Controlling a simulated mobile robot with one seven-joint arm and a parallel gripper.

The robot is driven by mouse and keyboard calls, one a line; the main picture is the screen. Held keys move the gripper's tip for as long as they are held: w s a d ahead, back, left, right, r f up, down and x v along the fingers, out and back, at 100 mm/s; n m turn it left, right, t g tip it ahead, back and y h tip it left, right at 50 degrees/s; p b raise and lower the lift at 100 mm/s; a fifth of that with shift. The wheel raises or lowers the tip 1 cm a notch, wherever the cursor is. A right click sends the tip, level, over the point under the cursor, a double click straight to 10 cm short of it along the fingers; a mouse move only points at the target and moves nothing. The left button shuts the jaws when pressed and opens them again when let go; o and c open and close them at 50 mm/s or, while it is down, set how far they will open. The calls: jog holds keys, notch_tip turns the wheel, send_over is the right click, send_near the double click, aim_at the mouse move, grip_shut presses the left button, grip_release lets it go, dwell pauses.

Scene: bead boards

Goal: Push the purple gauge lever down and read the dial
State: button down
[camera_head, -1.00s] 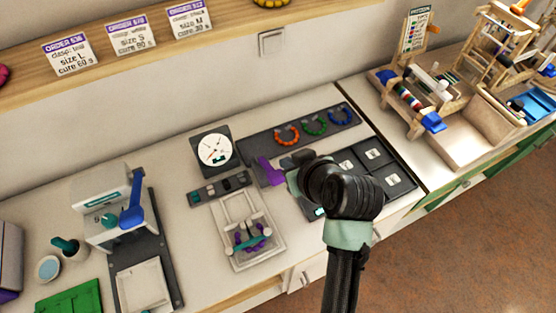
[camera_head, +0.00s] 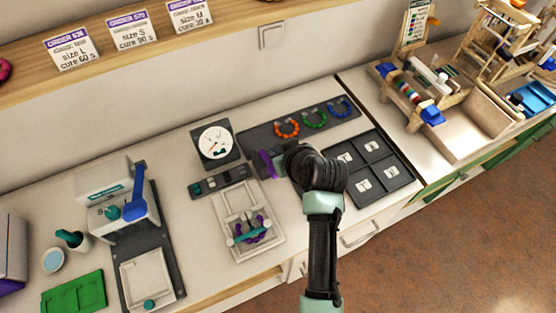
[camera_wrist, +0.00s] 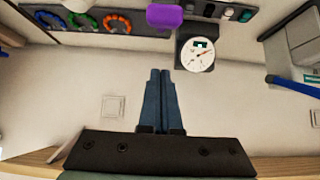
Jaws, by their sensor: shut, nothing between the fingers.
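The purple gauge lever (camera_head: 266,163) stands beside the gauge's dark base in the head view, close to my gripper, which partly overlaps it. In the wrist view its rounded purple end (camera_wrist: 164,16) shows at the top, beyond my fingertips with a gap in the picture. The white round dial (camera_head: 215,142) sits on a dark square plate behind the lever; it also shows in the wrist view (camera_wrist: 198,55) with a red-tipped needle, too small to read. My gripper (camera_wrist: 160,72) is shut and empty. In the head view its fingers are mostly hidden by my wrist.
A dark board with orange, green and blue bead rings (camera_head: 313,119) lies behind my gripper. A dark compartment tray (camera_head: 388,188) is to its right. A white bead fixture (camera_head: 262,240) and a blue-handled press (camera_head: 135,205) stand to the left. Order cards (camera_head: 130,30) line the shelf.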

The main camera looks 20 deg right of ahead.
jog(key=shift+x, duration=1.2)
jog(key=shift+s+f+p, duration=0.3)
jog(key=shift+s+f, duration=0.05)
jog(key=shift+f, duration=0.2)
jog(key=shift+s+f+p, duration=0.3)
jog(key=shift+f, duration=0.25)
jog(key=shift+s+f, duration=0.35)
jog(key=shift+f, duration=0.3)
jog(key=shift+f, duration=0.1)
